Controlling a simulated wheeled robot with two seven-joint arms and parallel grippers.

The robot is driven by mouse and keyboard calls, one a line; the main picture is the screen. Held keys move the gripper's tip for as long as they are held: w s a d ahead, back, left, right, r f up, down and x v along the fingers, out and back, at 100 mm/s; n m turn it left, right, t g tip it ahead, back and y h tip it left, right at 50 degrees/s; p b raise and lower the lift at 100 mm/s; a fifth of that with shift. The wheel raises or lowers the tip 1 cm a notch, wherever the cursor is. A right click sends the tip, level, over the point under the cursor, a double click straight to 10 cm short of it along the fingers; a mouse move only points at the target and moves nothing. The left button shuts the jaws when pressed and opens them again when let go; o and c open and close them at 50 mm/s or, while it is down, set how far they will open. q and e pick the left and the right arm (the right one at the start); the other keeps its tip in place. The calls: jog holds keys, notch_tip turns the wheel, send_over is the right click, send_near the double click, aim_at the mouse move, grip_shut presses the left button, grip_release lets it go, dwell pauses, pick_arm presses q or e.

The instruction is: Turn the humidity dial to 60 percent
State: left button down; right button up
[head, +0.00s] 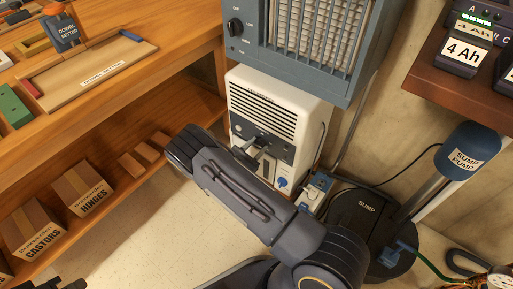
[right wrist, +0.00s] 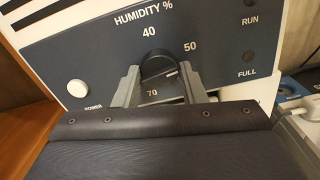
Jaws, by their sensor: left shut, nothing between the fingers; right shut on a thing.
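The white dehumidifier (head: 310,115) stands on the floor below a blue-grey heater. Its black humidity dial (right wrist: 155,66) shows in the right wrist view on a dark panel. The labels 40, 50 and 70 are readable; no 60 is visible, and a finger covers part of the scale between 50 and 70. The dial's white mark points right, between 50 and 70. My right gripper (right wrist: 158,88) is shut on the dial, one finger on each side; in the head view it (head: 246,147) reaches the panel. My left gripper (head: 68,285) barely shows at the bottom edge, shut and empty.
The blue-grey heater (head: 250,55) hangs close above the dehumidifier. A wooden bench with a shelf of boxes (head: 82,190) stands left. A black sump lid (head: 365,215) and a blue sump pump (head: 470,148) are at right. The pale floor (head: 150,235) is clear.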

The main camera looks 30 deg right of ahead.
jog(key=m+b, duration=0.3)
jog(key=m, duration=0.8)
jog(key=shift+a, duration=0.1)
jog(key=shift+m, duration=0.5)
jog(key=o, duration=1)
jog(key=p+v, duration=0.2)
jog(key=v, duration=0.5)
jog(key=shift+s+a, duration=0.1)
jog(key=shift+a, duration=0.3)
